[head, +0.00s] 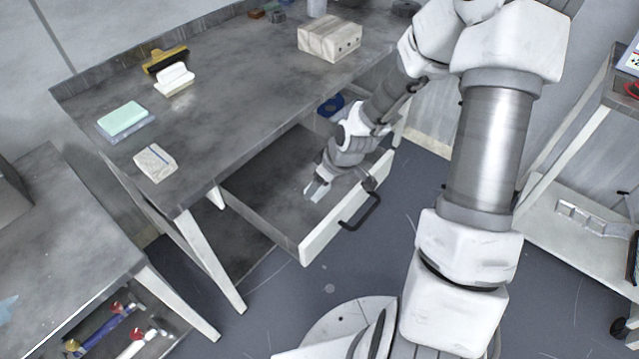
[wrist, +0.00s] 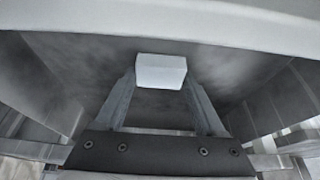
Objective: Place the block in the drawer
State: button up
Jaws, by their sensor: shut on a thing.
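The drawer (head: 320,231) under the grey workbench is pulled open, with its dark handle (head: 360,212) on the front panel. My gripper (head: 314,190) reaches into the drawer space from above the front panel. In the wrist view my gripper (wrist: 160,85) is shut on a small pale block (wrist: 161,71) held between the fingertips. The drawer interior (wrist: 90,70) lies behind and around the block. Whether the block touches the drawer floor cannot be told. The block is hard to make out in the head view.
On the workbench (head: 225,85) are a pale wooden box (head: 330,38), a green sponge-like pad (head: 123,118), a white brush (head: 175,79), a yellow-black tool (head: 165,59) and a whitish block (head: 155,162). A blue item (head: 330,106) sits beyond the drawer. A cart (head: 580,150) stands right.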

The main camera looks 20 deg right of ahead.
jog(key=o, duration=1.4)
jog(key=shift+f, duration=0.1)
jog(key=shift+o, duration=0.2)
jog(key=p+v, duration=0.6)
jog(key=v, duration=0.6)
jog(key=shift+r+p, duration=0.25)
jog(key=shift+p, duration=0.05)
jog(key=shift+a, duration=0.1)
